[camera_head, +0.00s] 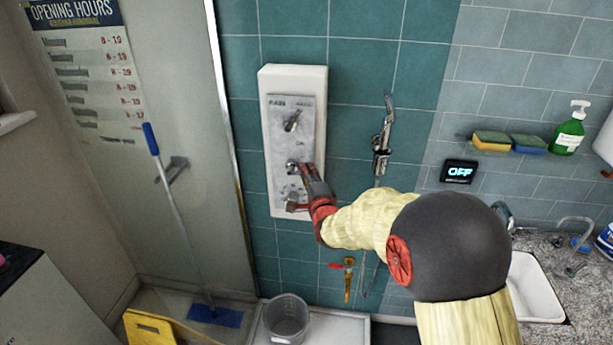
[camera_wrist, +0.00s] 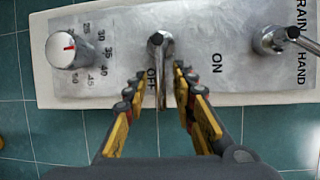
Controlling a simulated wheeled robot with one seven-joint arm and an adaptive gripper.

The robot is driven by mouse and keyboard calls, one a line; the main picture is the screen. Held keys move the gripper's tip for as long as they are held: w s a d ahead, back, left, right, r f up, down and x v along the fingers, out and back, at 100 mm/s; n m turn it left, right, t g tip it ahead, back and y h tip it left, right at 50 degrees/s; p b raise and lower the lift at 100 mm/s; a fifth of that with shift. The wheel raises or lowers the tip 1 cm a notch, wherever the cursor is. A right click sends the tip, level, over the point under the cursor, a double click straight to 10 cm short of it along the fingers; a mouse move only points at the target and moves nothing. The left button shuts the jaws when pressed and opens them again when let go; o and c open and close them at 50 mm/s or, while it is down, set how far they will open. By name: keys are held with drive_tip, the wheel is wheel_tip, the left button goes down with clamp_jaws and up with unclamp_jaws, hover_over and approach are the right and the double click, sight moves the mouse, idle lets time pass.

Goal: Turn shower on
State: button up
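The shower control panel (camera_head: 282,140) is a white wall unit with a metal face. Its middle ON/OFF lever (camera_wrist: 160,45) points down in the wrist view, alongside the word OFF; it also shows in the head view (camera_head: 291,167). My gripper (camera_wrist: 157,80) is open, with one finger on each side of that lever; contact cannot be told. In the head view my gripper (camera_head: 301,188) is at the panel's lower half. A small black display (camera_head: 459,171) reads OFF. The hand shower (camera_head: 381,140) hangs on the wall right of the panel.
The panel also has a RAIN/HAND lever (camera_wrist: 270,40) and a temperature knob (camera_wrist: 68,48). A glass partition (camera_head: 180,90) stands left. A grey bucket (camera_head: 286,318) is below the panel. A red-handled valve (camera_head: 348,268) is under my arm. A sink (camera_head: 535,285) is right.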

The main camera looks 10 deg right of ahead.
drive_tip(key=shift+c, duration=0.2)
clamp_jaws()
idle(0.6)
